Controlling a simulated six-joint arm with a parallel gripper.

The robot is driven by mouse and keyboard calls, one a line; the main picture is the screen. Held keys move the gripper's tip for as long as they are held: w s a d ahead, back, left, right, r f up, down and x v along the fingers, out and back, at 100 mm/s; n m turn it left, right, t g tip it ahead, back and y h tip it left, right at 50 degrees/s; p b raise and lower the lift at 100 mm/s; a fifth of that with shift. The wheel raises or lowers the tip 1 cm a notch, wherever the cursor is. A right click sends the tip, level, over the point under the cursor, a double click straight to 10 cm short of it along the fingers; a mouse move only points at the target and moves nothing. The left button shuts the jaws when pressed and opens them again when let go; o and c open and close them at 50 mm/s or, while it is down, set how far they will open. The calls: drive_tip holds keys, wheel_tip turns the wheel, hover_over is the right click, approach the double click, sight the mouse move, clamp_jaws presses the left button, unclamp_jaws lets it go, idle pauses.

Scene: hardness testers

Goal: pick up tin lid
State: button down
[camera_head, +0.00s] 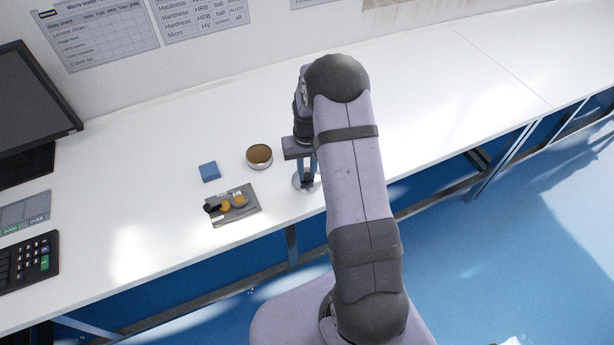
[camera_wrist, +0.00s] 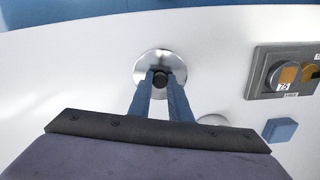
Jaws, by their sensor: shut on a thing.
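The tin lid (camera_wrist: 148,64) is a shiny silver disc with a black knob in the middle. In the head view the lid (camera_head: 299,183) is near the table's front edge, partly hidden by my gripper. My gripper (camera_wrist: 162,80) comes down over the lid, and its two blue fingers are shut on the black knob. In the head view my gripper (camera_head: 308,175) points down. I cannot tell whether the lid touches the table. A round open tin (camera_head: 259,156) with a brown inside stands to the left of the lid.
A grey tray (camera_head: 242,213) with round pieces lies left of the lid, and a blue block (camera_head: 209,171) sits behind it. A calculator (camera_head: 30,262) and a monitor (camera_head: 32,95) are at far left. The white table (camera_head: 450,95) is clear at right.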

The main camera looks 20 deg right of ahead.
sight(307, 175)
drive_tip(key=shift+r, duration=0.1)
wheel_tip(307, 175, up, 10)
drive_tip(key=b, duration=0.3)
drive_tip(key=s+a+f+n+p, duration=0.1)
drive_tip(key=s+a+f+p, duration=0.15)
drive_tip(key=a+p, duration=0.25)
drive_tip(key=shift+n, duration=0.6)
drive_tip(key=w+a+f+p, duration=0.1)
drive_tip(key=w, duration=0.2)
drive_tip(key=w+a+f+p, duration=0.1)
drive_tip(key=w+a, duration=0.1)
drive_tip(key=w, duration=0.2)
drive_tip(key=w+a+f+p, duration=0.1)
drive_tip(key=w+a, duration=0.1)
drive_tip(key=w, duration=0.1)
drive_tip(key=shift+w+a+p, duration=0.2)
drive_tip(key=shift+w+p, duration=0.05)
drive_tip(key=shift+p, duration=0.15)
drive_tip(key=w+r+m, duration=0.2)
drive_tip(key=w+r, duration=0.3)
drive_tip(key=shift+w+r, duration=0.25)
drive_tip(key=shift+w, duration=0.05)
